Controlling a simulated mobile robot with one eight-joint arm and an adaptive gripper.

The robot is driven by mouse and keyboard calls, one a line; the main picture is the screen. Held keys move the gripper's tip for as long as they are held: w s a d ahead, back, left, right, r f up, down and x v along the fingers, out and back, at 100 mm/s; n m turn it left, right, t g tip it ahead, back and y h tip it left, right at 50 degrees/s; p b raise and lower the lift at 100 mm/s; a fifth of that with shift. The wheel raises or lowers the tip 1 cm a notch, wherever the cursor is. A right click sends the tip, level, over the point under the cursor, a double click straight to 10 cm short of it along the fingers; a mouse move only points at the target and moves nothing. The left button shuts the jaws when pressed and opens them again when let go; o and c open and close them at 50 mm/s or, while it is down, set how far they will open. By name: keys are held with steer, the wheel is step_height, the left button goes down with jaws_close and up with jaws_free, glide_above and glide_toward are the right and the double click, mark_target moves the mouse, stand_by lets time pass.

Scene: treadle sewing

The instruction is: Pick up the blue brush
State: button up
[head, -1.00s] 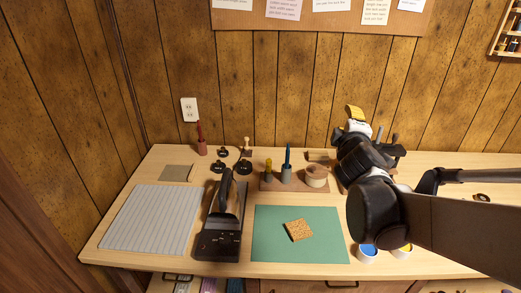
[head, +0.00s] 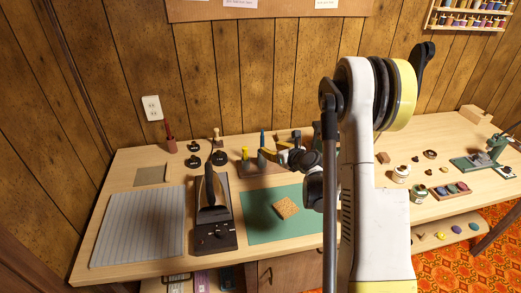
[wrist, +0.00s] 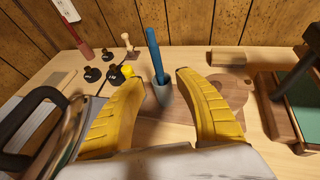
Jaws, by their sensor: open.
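The blue brush (wrist: 154,54) stands upright in a small grey holder (wrist: 162,93) on a wooden base, seen in the wrist view. In the head view the brush (head: 262,139) is a thin blue upright behind the green mat. My gripper (wrist: 156,73) is open, with its yellow fingers on either side of the brush and holder in the wrist picture. The brush shows between the fingers, and contact is not visible. In the head view my gripper (head: 266,152) is beside the brush holder, partly hidden by my own arm.
A green mat (head: 255,228) bears a cork square (head: 287,207). Black stamps (wrist: 92,74) and a red-brown tool (head: 171,140) stand farther left.

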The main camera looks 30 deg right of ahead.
mark_target(263, 146)
steer(key=b+x, duration=0.1)
steer(key=x, duration=0.2)
steer(key=b+x, duration=0.1)
steer(key=x, duration=0.3)
steer(key=shift+a+f+b, duration=0.15)
steer(key=shift+a+b, duration=0.05)
steer(key=shift+b, duration=0.15)
steer(key=shift+w, duration=0.35)
jaws_close()
